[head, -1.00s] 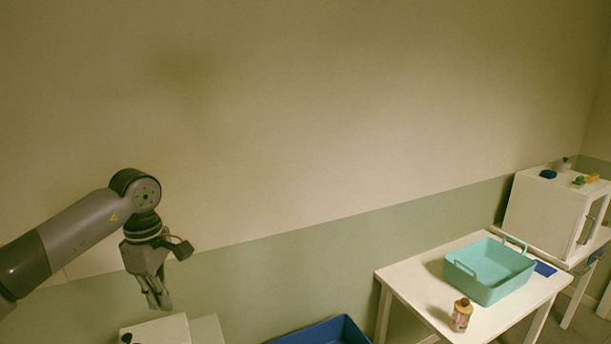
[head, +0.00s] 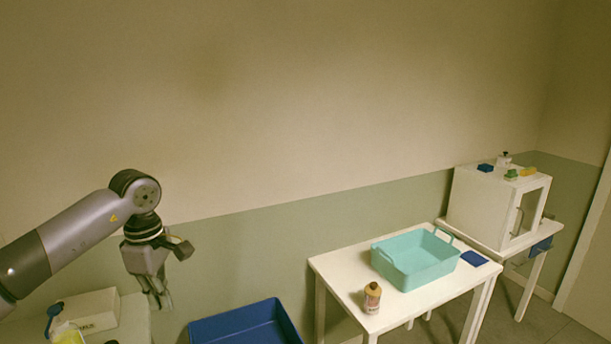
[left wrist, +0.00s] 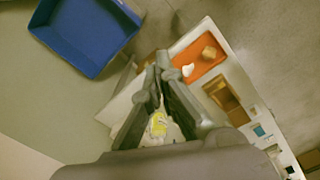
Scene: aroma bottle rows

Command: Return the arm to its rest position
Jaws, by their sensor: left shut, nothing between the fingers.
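My left arm comes in from the left in the head view, with my left gripper (head: 162,296) pointing down. It is shut and empty, in the air above and beside the white table's right end at the lower left. In the left wrist view my left gripper (left wrist: 160,68) shows with its fingers together. Below it are a yellow-and-white item (left wrist: 158,124) and an orange tray (left wrist: 200,62). My right gripper is in neither view.
A blue bin (head: 245,326) stands right of the gripper. A white table (head: 335,268) holds a teal basket (head: 418,262), a bottle (head: 372,298) and a blue pad (head: 475,258). A white cabinet (head: 480,210) stands behind at right. A white box (head: 92,311) sits lower left.

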